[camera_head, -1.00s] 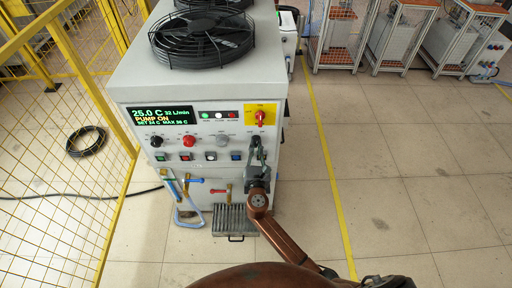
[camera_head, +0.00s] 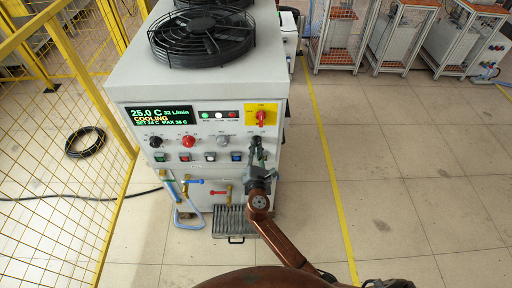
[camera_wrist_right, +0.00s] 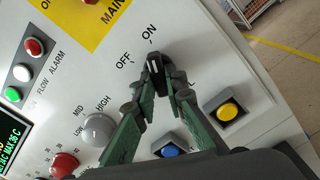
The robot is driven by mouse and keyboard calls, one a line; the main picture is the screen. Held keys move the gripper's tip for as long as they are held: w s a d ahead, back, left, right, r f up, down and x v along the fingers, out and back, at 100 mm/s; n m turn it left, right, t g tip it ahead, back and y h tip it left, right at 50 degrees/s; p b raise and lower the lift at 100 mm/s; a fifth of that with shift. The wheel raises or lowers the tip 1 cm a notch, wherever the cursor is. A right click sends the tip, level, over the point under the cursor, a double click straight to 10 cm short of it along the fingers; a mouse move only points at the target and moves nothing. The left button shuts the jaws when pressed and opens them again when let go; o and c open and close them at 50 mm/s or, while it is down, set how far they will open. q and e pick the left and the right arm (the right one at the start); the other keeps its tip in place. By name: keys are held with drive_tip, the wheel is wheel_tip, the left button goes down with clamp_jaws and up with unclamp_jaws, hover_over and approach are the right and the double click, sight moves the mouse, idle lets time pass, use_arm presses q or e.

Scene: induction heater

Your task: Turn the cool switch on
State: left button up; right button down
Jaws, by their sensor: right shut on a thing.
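The white induction heater cabinet (camera_head: 200,80) stands in front of me. Its front panel carries a display (camera_head: 160,116) that reads 25.0 C, 32 L/min and COOLING. The cool switch is a small dark knob (camera_wrist_right: 155,62) with a white mark, below the OFF and ON labels in the right wrist view. My right gripper (camera_head: 256,148) reaches the right part of the panel. It also shows in the right wrist view (camera_wrist_right: 158,72), its green-grey fingers closed around the knob. The fingers partly hide the knob. My left gripper is not in view.
A red main switch on a yellow plate (camera_head: 261,116) is just above my right gripper. A grey knob (camera_wrist_right: 99,129), a blue button (camera_wrist_right: 169,151) and a yellow button (camera_wrist_right: 229,111) are near the fingers.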

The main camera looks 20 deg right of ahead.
drive_tip(key=c, duration=2)
unclamp_jaws()
drive_tip(key=shift+o, duration=0.2)
drive_tip(key=v, duration=1.2)
